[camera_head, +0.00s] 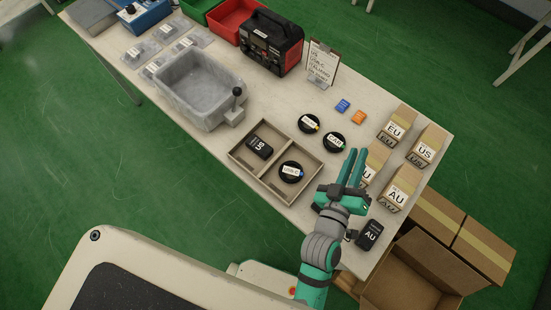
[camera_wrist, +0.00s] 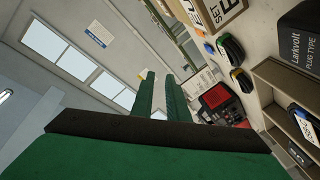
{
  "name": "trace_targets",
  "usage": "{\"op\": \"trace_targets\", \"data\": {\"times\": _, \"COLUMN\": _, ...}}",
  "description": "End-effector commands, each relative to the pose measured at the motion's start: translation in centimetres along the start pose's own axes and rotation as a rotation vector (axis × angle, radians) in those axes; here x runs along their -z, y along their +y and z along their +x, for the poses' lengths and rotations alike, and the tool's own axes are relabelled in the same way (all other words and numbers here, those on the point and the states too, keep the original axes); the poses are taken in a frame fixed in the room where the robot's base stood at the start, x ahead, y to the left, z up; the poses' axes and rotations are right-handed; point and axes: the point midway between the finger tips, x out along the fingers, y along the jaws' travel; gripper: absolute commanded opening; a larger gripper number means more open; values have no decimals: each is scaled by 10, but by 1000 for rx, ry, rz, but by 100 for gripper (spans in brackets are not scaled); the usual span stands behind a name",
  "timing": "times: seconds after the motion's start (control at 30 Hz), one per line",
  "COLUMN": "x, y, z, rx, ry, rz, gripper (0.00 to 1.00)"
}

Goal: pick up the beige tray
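The beige tray (camera_head: 257,179) lies on the table in the head view and has two compartments. A black box labelled US (camera_head: 259,147) is in its left compartment, and a black round cable coil (camera_head: 291,172) is in its right one. Part of the tray shows at the right of the wrist view (camera_wrist: 270,82). My gripper (camera_head: 355,157) is to the right of the tray, apart from it and above the table. Its two green fingers are parted with nothing visible between them; they also show in the wrist view (camera_wrist: 161,88).
Cardboard boxes marked EU, US and AU (camera_head: 398,188) stand close to the right of my gripper. A black AU box (camera_head: 370,234) lies by my wrist. Two cable coils (camera_head: 333,142) lie behind the tray. A grey bin (camera_head: 198,88) stands to the tray's back left.

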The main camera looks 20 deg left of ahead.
Motion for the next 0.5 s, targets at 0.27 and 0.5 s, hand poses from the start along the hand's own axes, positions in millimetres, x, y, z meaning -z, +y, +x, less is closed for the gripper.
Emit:
{"op": "trace_targets", "data": {"times": 0.27, "x": 46, "y": 72, "z": 77, "rx": -209, "ry": -30, "rz": -100, "gripper": 14}}
{"op": "trace_targets", "data": {"times": 0.5, "x": 77, "y": 130, "z": 113, "rx": -381, "ry": -129, "rz": -81, "gripper": 14}}
